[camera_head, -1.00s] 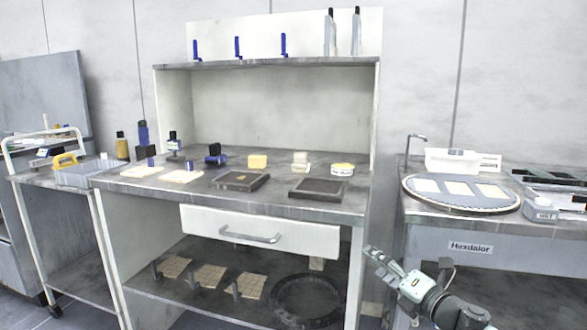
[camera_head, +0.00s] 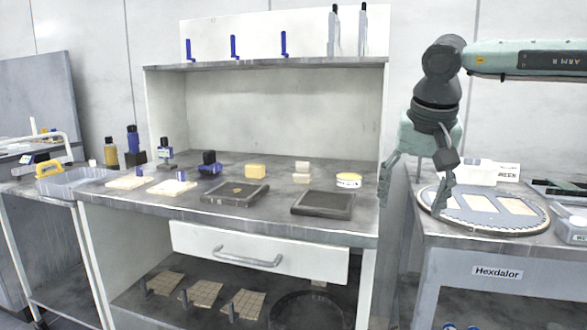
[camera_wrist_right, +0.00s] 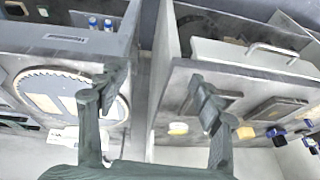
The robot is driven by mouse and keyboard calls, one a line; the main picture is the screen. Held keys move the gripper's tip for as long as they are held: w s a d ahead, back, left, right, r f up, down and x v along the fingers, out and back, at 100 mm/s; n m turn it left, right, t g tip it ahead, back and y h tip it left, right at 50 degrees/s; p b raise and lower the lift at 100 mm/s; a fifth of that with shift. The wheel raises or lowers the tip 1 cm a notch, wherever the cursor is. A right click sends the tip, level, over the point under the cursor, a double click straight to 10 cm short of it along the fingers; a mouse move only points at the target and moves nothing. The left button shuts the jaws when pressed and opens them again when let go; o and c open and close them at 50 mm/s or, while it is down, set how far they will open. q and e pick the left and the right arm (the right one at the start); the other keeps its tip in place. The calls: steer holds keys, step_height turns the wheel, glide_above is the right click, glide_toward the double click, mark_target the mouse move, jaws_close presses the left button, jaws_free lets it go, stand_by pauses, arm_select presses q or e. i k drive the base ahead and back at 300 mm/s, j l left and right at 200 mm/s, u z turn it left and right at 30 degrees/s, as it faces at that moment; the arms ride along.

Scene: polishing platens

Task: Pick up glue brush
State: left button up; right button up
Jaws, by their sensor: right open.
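I cannot make out with certainty which item is the glue brush. Two tall thin pale items with black tops, a left one (camera_head: 333,32) and a right one (camera_head: 362,32), stand upright at the right end of the upper shelf. Several slim blue upright pieces, one of them in the middle (camera_head: 235,47), are on the same shelf. My right gripper (camera_head: 412,200) is open and empty, pointing down beside the bench's right edge; its spread fingers also show in the wrist view (camera_wrist_right: 150,92). My left gripper is not in view.
The bench top (camera_head: 275,207) holds dark plates (camera_head: 322,204), a yellow block (camera_head: 255,171), a round yellow-topped tin (camera_head: 349,180) and dark bottles (camera_head: 133,140). A table (camera_head: 440,239) with a round platen (camera_head: 485,228) stands right. A narrow gap separates bench and table.

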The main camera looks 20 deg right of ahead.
mark_target(302, 174)
steer(key=i, duration=1.6)
